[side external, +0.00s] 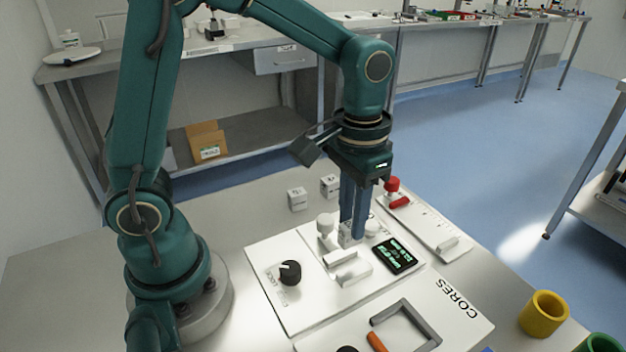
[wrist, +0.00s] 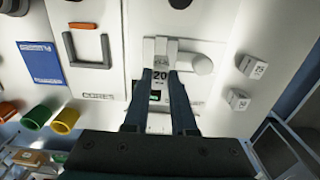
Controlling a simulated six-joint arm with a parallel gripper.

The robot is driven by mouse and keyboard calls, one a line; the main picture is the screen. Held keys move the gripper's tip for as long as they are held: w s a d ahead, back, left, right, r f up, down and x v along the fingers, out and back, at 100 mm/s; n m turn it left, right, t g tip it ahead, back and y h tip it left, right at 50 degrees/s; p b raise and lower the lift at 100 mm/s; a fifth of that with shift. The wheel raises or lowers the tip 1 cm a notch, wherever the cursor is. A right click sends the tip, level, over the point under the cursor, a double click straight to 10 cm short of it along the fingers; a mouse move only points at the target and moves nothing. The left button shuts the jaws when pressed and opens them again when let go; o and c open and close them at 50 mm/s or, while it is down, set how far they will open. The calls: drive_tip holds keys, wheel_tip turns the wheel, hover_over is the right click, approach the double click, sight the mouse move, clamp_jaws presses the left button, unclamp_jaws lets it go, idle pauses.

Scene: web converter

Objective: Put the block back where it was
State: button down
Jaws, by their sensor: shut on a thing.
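My gripper (side external: 352,232) points down over a white machine panel (side external: 262,262). Its blue fingers are shut on a small white block (side external: 345,238), which sits low among the panel's white fittings. In the wrist view my gripper (wrist: 160,78) has the block (wrist: 160,73) between its fingertips, with "20" readable on its face. I cannot tell whether the block touches the panel. Two similar white blocks stand apart on the table behind the panel, one on the left (side external: 297,199) and one on the right (side external: 331,186).
Close to the fingers are a round white knob (side external: 325,224), a raised white bar (side external: 341,256) and a lit display (side external: 397,255). A black dial (side external: 290,273) is nearer the front. A tray with a grey handle (side external: 408,322), a yellow core (side external: 543,314) and a red button (side external: 392,185) stand around.

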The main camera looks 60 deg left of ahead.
sight(350, 221)
drive_tip(key=r, duration=0.6)
drive_tip(key=shift+a+r, duration=0.3)
drive_tip(key=shift+r, duration=0.05)
drive_tip(key=s+a+n, duration=0.4)
drive_tip(key=a+n, duration=0.5)
drive_tip(key=s+a+n, duration=0.5)
drive_tip(key=a+n, duration=0.4)
drive_tip(key=shift+w+a+f, duration=0.1)
drive_tip(key=shift+a+f, duration=0.05)
drive_tip(key=shift+f, duration=6.45)
drive_tip(key=shift+f, duration=0.15)
drive_tip(key=c, duration=0.7)
unclamp_jaws()
drive_tip(key=shift+c, duration=0.2)
